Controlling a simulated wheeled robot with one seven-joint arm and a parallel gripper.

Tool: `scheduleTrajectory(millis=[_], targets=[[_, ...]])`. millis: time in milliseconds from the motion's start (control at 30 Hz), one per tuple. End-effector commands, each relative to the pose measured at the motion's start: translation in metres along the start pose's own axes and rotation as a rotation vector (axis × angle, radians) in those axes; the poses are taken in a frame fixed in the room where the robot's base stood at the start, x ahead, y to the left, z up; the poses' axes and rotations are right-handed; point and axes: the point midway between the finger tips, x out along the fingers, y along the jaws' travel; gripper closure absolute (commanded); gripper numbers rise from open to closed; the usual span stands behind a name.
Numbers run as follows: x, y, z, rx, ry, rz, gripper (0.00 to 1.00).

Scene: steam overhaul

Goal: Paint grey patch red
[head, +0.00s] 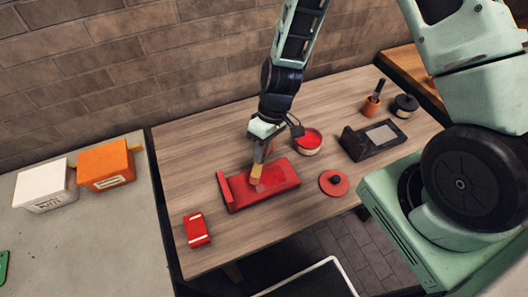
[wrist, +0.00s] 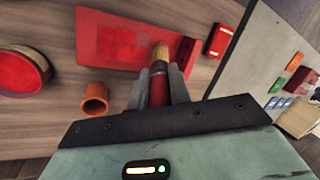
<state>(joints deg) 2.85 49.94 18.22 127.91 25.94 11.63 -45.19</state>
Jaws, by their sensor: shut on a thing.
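My gripper (wrist: 160,84) is shut on a brush with a red handle (wrist: 158,90) and tan bristles (wrist: 160,52). In the head view my gripper (head: 262,140) is above a red metal piece (head: 283,178) with an upright end, lying on the wooden table. The bristles (head: 257,171) are over the red piece, at or very near its surface; I cannot tell if they touch. The piece also shows in the wrist view (wrist: 100,30). A faint dull patch (wrist: 125,42) shows on its face, now reddish rather than clearly grey. A bowl of red paint (head: 308,141) stands behind the piece.
An orange cup (wrist: 95,97) stands close to my gripper. A red lid (head: 334,184) lies right, a small red block (head: 196,230) front left. A black piece with a grey plate (head: 373,140), a brush pot (head: 371,106) and a black pot (head: 404,106) stand right.

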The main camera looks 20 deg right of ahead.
Motion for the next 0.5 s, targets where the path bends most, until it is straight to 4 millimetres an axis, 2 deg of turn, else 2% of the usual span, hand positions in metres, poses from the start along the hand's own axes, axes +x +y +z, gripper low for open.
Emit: scheduleTrajectory(millis=[33, 233, 500], targets=[[-0.008, -0.003, -0.001, -0.001, 0.001, 0.001, 1.0], [-0.024, -0.009, -0.005, 0.0, 0.001, 0.001, 1.0], [-0.029, -0.011, -0.007, 0.002, 0.0, 0.0, 1.0]])
